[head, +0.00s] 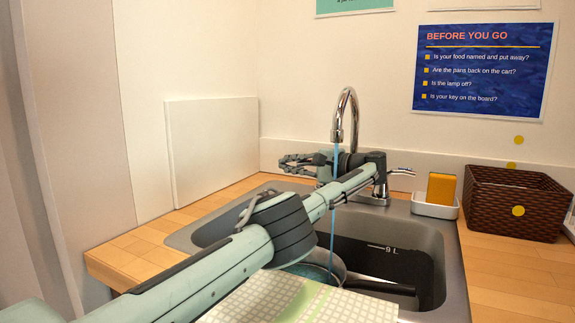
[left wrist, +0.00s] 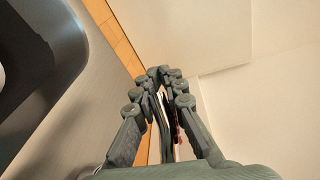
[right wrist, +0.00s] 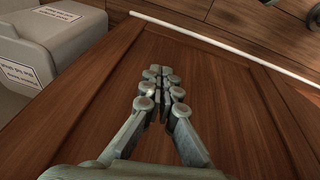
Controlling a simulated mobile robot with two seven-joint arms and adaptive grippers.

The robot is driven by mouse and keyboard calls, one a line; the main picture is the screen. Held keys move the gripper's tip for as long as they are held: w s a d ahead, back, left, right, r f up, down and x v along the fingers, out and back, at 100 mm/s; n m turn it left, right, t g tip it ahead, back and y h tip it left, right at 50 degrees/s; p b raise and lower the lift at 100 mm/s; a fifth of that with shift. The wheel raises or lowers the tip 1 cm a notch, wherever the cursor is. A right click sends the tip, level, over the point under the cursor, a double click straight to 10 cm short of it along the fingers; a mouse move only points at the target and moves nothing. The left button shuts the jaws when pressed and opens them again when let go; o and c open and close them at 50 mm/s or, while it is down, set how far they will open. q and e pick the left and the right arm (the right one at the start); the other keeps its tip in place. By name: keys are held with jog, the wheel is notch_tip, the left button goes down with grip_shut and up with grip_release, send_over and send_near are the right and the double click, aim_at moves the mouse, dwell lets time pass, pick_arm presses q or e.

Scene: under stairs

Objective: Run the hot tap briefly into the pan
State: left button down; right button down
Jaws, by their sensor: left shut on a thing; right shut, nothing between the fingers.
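The chrome tap (head: 347,103) stands behind the sink, and a bluish stream of water (head: 332,232) runs from its spout. The stream falls into the pan (head: 330,268) in the sink. The pan is partly hidden by my left arm and a gridded cloth or sheet. My left gripper (head: 284,163) is behind the stream, left of the tap. In the left wrist view its fingers (left wrist: 165,75) are shut around a thin piece with a red mark, probably the hot lever. My right gripper (right wrist: 160,72) is shut and empty over a brown wooden panel, outside the head view.
The sink (head: 452,262) is set in a wooden counter (head: 505,275). A second lever (head: 402,172) is on the tap's right. A sponge (head: 441,188) stands in a white holder, beside a woven basket (head: 510,205). The gridded sheet (head: 350,308) covers the near edge.

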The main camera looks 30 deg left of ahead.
dwell(0.4)
pick_arm(q)
jog(key=c, duration=1.6)
grip_release()
jog(key=shift+w+a, duration=0.1)
jog(key=shift+w, duration=0.05)
